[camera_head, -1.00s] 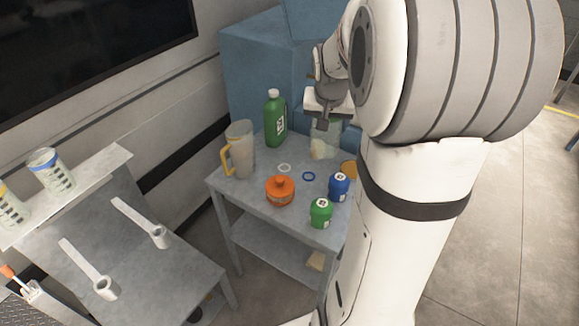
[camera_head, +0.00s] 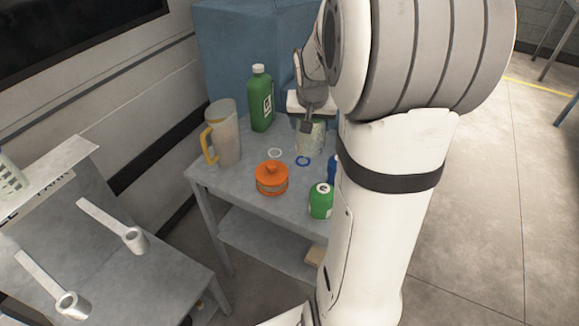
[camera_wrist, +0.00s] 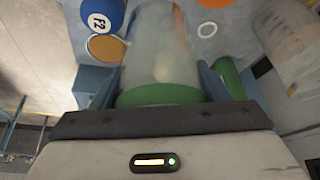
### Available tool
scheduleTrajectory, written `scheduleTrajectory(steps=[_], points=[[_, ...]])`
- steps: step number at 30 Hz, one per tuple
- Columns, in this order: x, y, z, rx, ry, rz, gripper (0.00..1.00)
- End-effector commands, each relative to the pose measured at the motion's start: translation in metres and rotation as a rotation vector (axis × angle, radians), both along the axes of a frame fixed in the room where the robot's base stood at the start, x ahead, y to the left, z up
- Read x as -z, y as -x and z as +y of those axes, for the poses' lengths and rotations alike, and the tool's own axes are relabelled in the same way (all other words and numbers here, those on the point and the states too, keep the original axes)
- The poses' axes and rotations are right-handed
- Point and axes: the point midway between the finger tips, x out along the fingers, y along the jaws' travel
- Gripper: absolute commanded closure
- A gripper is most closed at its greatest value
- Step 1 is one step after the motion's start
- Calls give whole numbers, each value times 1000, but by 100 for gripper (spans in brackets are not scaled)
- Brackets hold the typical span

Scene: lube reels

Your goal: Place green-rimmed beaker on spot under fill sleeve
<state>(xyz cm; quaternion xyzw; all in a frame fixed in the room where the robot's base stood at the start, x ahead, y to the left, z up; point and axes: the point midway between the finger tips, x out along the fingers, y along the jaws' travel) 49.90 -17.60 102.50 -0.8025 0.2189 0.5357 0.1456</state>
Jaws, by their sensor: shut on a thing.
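The green-rimmed beaker (camera_head: 311,140) is a clear, cloudy cup. My gripper (camera_head: 309,112) is shut on it, at the back right of the small grey table (camera_head: 235,185). In the wrist view the beaker (camera_wrist: 160,50) is between my blue fingers (camera_wrist: 160,85), with its green rim nearest the wrist. I cannot tell whether its base touches the table. Two pale arms ending in ring-shaped sleeves, a nearer one (camera_head: 72,304) and a farther one (camera_head: 134,240), stick out over the grey stand at left. The spot under them cannot be made out.
A blue bottle (camera_head: 332,170) is mostly hidden by my arm. White (camera_head: 275,153) and blue (camera_head: 303,161) rings lie flat. Open floor (camera_head: 480,230) is at right.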

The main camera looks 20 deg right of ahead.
Motion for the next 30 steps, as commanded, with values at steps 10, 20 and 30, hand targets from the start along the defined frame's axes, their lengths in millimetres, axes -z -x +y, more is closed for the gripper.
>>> scheduleTrajectory(steps=[10, 20, 30], points=[[58, -1, 5, -12, -2, 4, 55], [95, -2, 6, -11, -1, 0, 55], [127, -2, 6, -12, 0, -2, 55]])
